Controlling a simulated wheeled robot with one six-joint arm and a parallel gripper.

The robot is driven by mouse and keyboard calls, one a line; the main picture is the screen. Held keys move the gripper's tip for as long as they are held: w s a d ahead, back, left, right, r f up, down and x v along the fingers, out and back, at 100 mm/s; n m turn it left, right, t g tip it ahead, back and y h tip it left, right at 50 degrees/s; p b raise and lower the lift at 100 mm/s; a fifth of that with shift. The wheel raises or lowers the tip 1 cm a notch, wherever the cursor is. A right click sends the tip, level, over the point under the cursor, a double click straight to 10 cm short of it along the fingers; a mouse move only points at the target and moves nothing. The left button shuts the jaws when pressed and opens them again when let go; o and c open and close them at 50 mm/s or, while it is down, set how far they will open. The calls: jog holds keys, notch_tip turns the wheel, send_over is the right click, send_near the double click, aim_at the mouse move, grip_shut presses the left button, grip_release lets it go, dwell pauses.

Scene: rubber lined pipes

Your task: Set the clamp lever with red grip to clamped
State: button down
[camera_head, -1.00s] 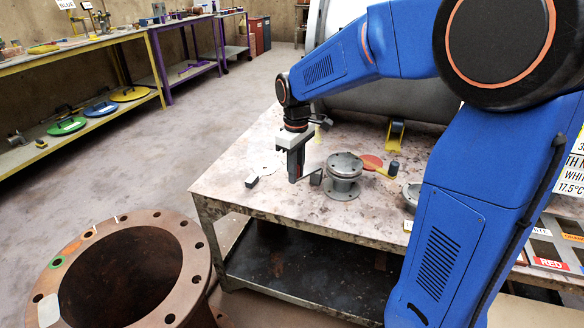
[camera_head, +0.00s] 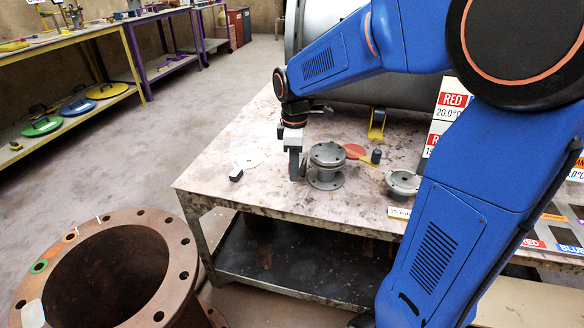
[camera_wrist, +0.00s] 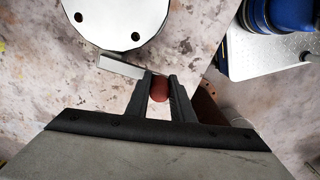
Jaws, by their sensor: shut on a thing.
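The grey flanged pipe piece (camera_head: 327,167) stands upright on the bench. Its round pale flange with bolt holes (camera_wrist: 115,18) fills the top left of the wrist view. A flat grey lever bar (camera_wrist: 121,67) runs from beside the flange to a red grip (camera_wrist: 160,88). My gripper (camera_wrist: 160,82) is shut on the red grip, one dark finger on each side. In the head view my gripper (camera_head: 295,176) points down just left of the pipe piece. The lever and its red grip cannot be made out there.
A red disc (camera_head: 354,150), a dark cylinder (camera_head: 376,156), a grey flange (camera_head: 402,183) and a yellow stand (camera_head: 377,124) are on the bench (camera_head: 215,188). A small dark block (camera_head: 236,175) lies left of my gripper. A rusty flanged pipe (camera_head: 105,270) stands in front.

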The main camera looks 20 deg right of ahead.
dwell(0.3)
jog(key=c, duration=1.5)
grip_release()
jog(key=shift+d, duration=0.1)
jog(key=shift+c, duration=0.2)
jog(key=shift+r, duration=0.15)
notch_tip(320, 180, up, 17)
jog(key=shift+s, duration=0.15)
jog(key=s+d+f+m+t, duration=0.1)
jog(key=s+f+m+t, duration=0.1)
jog(key=s+f+m, duration=0.4)
jog(key=s+d+f+m+t, duration=0.2)
jog(key=s+f+m, duration=0.5)
jog(key=s, duration=1)
jog(key=shift+s+d+f+t, duration=0.2)
jog(key=shift+s+d+t, duration=0.1)
jog(key=shift+t, duration=0.1)
